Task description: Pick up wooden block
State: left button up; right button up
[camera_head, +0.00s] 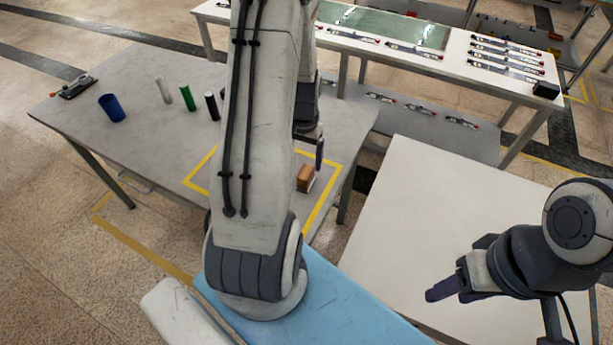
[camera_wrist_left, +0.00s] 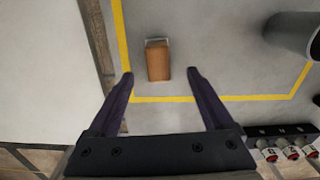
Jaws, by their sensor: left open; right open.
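The wooden block (camera_head: 305,178) is a small brown block lying on the grey table inside a yellow taped outline. It also shows in the left wrist view (camera_wrist_left: 158,60), between and just beyond the fingertips. My left gripper (camera_head: 319,152) is above and near the block in the head view, partly hidden by my arm. Its two fingers are spread apart with nothing between them in the left wrist view (camera_wrist_left: 160,75). I cannot tell the exact height over the block. My right gripper (camera_head: 440,289) is open and empty over the pale table at the right, away from the block.
A blue cup (camera_head: 112,108) and white (camera_head: 163,91), green (camera_head: 187,97) and black (camera_head: 212,106) cylinders stand on the grey table (camera_head: 90,140). A dark device (camera_head: 77,87) lies at its left corner. A bench with several parts (camera_head: 505,56) stands behind. The pale table (camera_head: 420,200) is mostly clear.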

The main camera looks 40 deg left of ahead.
aim_at(306, 171)
pick_arm(q)
notch_tip(306, 171, down, 3)
jog(key=shift+d+r, duration=0.1)
notch_tip(306, 171, down, 4)
jog(key=shift+d+p, duration=0.1)
jog(key=shift+p, duration=0.5)
jog(key=shift+w+f, duration=0.1)
jog(key=shift+f, duration=0.55)
grip_shut()
jog(key=shift+r, duration=0.1)
